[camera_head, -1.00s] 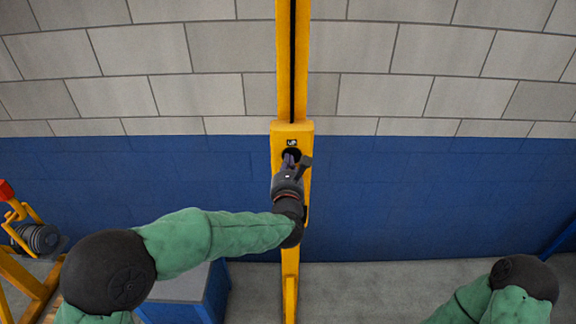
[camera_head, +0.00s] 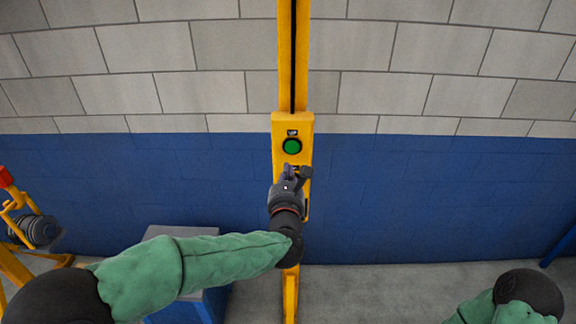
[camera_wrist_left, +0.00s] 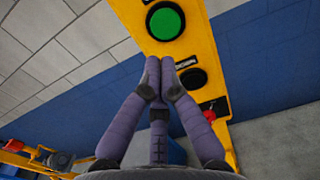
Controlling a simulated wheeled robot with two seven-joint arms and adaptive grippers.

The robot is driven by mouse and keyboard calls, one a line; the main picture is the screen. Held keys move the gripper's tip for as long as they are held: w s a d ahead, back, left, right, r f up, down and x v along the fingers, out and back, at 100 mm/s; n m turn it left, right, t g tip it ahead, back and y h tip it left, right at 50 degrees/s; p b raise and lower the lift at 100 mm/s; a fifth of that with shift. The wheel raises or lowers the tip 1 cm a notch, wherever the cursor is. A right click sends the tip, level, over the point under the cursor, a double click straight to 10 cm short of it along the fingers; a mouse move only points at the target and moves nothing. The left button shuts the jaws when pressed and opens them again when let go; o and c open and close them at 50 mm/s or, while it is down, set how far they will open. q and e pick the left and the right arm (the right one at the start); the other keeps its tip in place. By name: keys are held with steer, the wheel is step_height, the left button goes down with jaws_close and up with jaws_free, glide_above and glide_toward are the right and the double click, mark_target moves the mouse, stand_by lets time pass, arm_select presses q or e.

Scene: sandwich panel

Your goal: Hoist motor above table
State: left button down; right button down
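My left gripper (camera_head: 297,172) is in front of the yellow control panel (camera_head: 307,128), just below its green button (camera_head: 292,146). In the left wrist view the fingers (camera_wrist_left: 162,70) are together and hold nothing visible. Their tips are near a dark round button (camera_wrist_left: 193,78); I cannot tell whether they touch it. The green button (camera_wrist_left: 166,20) is clear above them. A dark ribbed cylinder (camera_head: 40,231), apparently the motor, is at the far left beside yellow framing with a red part (camera_head: 5,177). My right gripper is out of view.
A grey-topped blue cabinet or table (camera_head: 160,231) stands left of the panel post, partly behind my left arm. A red knob (camera_wrist_left: 209,116) is lower on the panel. A blue and grey block wall (camera_head: 430,190) stands behind. The floor at right (camera_head: 400,290) is clear.

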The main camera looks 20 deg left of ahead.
arm_select(q)
steer(key=shift+v, duration=2.65)
steer(key=shift+w, duration=0.1)
steer(key=d+f+m+g+h+b, duration=0.1)
steer(key=f+m+g+h, duration=0.15)
steer(key=f+m, duration=0.7)
steer(key=s+d+f+m+g+h+b, duration=0.1)
steer(key=f+m+g+b, duration=0.2)
steer(key=f, duration=1.1)
steer(key=d+f+m+g+h, duration=0.2)
steer(key=f+m, duration=0.6)
steer(key=f, duration=0.3)
steer(key=s+d+f+m+g+h+b, duration=0.1)
steer(key=s+f+m+g+b, duration=0.1)
steer(key=s+f+m+g, duration=0.3)
steer(key=s+d+f+m+g+h+b, duration=0.1)
steer(key=s+f+m+g, duration=0.3)
steer(key=s+f+m, duration=0.7)
steer(key=s+d+f+h, duration=0.1)
steer(key=s+f, duration=0.6)
steer(key=f, duration=0.2)
steer(key=shift+s+g+b, duration=0.2)
steer(key=shift+g+b, duration=0.15)
